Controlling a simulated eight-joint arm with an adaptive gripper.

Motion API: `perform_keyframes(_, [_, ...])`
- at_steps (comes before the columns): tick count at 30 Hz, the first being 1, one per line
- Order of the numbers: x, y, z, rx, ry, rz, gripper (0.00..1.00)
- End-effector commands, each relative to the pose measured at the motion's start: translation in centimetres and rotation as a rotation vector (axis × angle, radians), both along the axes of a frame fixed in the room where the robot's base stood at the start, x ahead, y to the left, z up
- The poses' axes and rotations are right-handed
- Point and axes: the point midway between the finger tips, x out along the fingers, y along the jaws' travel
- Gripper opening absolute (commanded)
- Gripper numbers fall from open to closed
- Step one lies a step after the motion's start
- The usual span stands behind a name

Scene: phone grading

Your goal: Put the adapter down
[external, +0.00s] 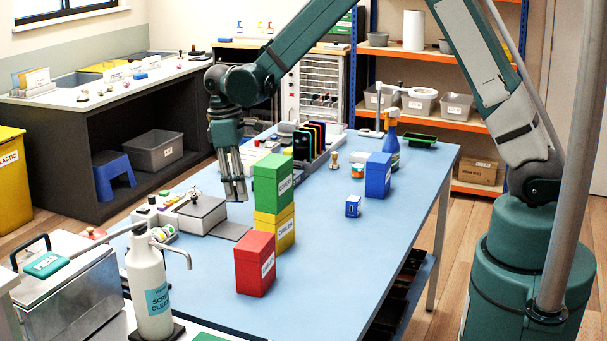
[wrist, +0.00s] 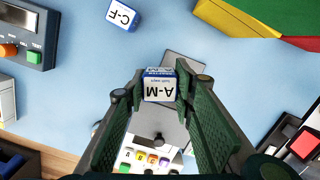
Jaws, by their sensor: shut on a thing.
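My gripper (wrist: 160,92) is shut on a small white and blue adapter labelled A-M (wrist: 160,87), held between its fingertips in the wrist view. In the external view my gripper (external: 234,192) points down over the blue table, left of the green block. The held adapter cannot be made out there. A second white and blue adapter, labelled C-F (wrist: 122,14), lies apart from my gripper at the top of the wrist view. A dark grey plate (external: 228,231) lies on the table near and below my gripper; part of it shows behind the held adapter in the wrist view (wrist: 187,66).
A green block (external: 268,183) on a yellow block (external: 271,230) and a red block (external: 252,265) stand close by on the right. A grey box (external: 202,212) is left of the plate. A rack of phones (external: 315,142) stands behind. The table's right front is clear (external: 345,270).

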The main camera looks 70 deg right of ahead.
Motion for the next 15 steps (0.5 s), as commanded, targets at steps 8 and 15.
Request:
perform_keyframes(8, [1.5, 4.6, -0.5, 0.000, 0.000, -0.223, 0.14])
perform_keyframes(15, [2.1, 6.5, -0.7, 0.000, 0.000, -0.326, 0.14])
